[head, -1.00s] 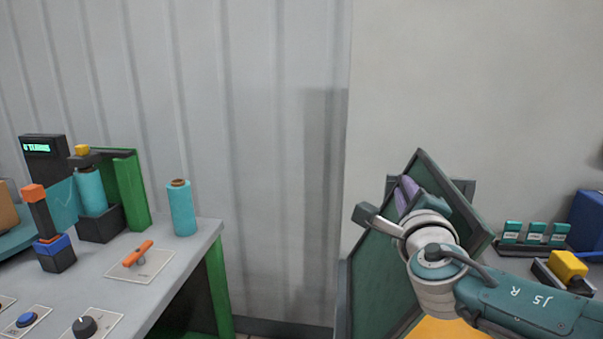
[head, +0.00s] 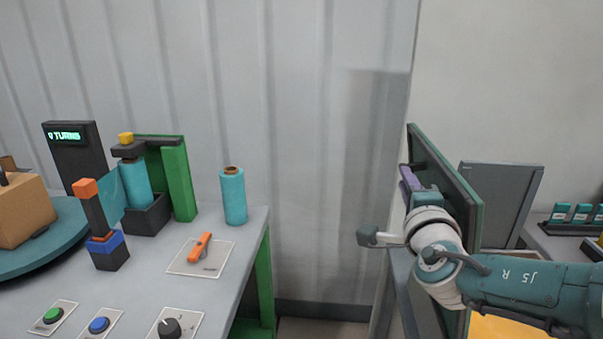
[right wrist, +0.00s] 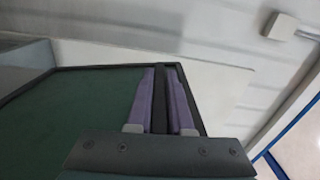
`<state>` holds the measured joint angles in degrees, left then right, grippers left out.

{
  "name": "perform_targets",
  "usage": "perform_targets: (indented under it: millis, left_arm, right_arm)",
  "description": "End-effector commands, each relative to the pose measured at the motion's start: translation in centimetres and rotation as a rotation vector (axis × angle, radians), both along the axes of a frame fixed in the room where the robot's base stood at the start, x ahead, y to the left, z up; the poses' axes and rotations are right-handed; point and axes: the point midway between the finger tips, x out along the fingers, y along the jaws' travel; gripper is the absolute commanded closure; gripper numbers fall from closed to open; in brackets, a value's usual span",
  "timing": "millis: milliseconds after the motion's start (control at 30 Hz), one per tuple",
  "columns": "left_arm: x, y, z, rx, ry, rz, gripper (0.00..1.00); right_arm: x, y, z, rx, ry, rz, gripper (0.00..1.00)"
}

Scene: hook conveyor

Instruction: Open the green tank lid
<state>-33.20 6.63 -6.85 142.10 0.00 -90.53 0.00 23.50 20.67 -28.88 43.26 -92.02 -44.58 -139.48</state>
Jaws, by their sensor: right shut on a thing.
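The green lid (head: 446,172) is a flat panel with a dark frame. In the head view it stands steeply raised at the right, seen almost edge-on. My right gripper (head: 408,184) is at its left side, with purple fingers. In the right wrist view the gripper (right wrist: 160,105) is shut with one purple finger on each side of a dark bar along the edge of the green lid (right wrist: 75,105). My right arm hides the lid's lower part and most of the tank. My left gripper is not in view.
An orange-yellow surface (head: 505,328) shows below my right arm. A grey panel (head: 512,195) stands behind the lid. At the left, a grey table (head: 235,290) holds a teal spool (head: 234,198), an orange-handled switch (head: 200,248) and buttons. Between table and lid there is a gap.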

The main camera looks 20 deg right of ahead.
Motion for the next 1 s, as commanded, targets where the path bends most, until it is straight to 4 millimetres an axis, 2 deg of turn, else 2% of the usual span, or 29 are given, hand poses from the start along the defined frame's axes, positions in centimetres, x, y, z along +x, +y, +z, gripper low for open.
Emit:
perform_targets:
  millis: [433,467,700,1000]
  left_arm:
    - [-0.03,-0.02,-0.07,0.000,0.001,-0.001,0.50]
    - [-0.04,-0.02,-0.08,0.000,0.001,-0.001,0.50]
    - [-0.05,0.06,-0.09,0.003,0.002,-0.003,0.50]
    - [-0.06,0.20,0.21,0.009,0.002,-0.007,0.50]
  right_arm:
    - [0.09,0.12,0.01,0.001,-0.005,0.003,1.00]
    - [0.07,0.12,0.00,0.001,-0.004,0.003,0.79]
    - [0.01,0.03,-0.09,0.001,-0.002,0.001,0.53]
    - [-0.35,0.15,-0.09,0.001,0.002,0.000,0.53]
